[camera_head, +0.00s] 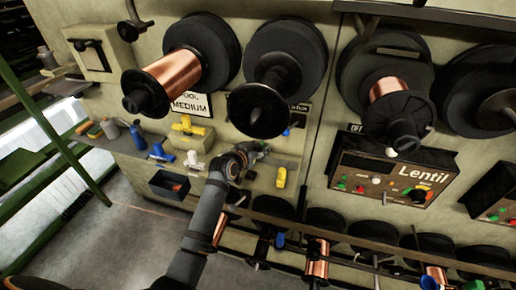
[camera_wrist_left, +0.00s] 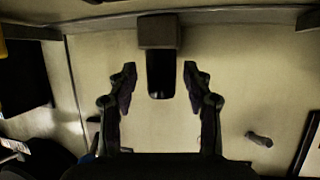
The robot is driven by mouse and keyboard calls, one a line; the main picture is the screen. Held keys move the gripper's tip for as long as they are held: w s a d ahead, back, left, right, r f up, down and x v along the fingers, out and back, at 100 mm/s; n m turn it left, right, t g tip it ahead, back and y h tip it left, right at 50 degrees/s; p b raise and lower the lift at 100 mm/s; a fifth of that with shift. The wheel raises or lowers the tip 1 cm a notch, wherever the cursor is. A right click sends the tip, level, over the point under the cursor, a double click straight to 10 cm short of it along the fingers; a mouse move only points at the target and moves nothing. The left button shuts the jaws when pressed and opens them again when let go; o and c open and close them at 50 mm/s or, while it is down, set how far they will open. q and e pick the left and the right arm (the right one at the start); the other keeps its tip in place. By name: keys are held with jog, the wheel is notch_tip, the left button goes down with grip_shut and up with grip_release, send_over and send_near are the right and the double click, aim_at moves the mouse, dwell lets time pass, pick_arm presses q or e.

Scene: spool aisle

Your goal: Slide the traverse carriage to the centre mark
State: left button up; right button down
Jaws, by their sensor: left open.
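In the left wrist view, a dark brown block (camera_wrist_left: 158,31) sits on a horizontal rail (camera_wrist_left: 235,17); it looks like the traverse carriage. A black tab (camera_wrist_left: 160,84) extends down from it. My left gripper (camera_wrist_left: 159,72) is open, with one finger on each side of the tab and a visible gap on both sides. In the head view, my left gripper (camera_head: 256,150) is at the machine's front, by the ledge below the upper spools. The carriage is hard to make out there, and I cannot make out a centre mark. My right gripper is not in view.
Copper (camera_head: 175,76) and black spools (camera_head: 270,90) jut out above my left gripper. A yellow object (camera_head: 281,177) is just right of it. A dark bin (camera_head: 169,186) and a blue bottle (camera_head: 159,152) are to the left. More spools (camera_head: 317,262) stand below.

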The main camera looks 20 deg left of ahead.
pick_arm(q)
jog(key=v, duration=1.2)
jog(key=shift+f, duration=0.1)
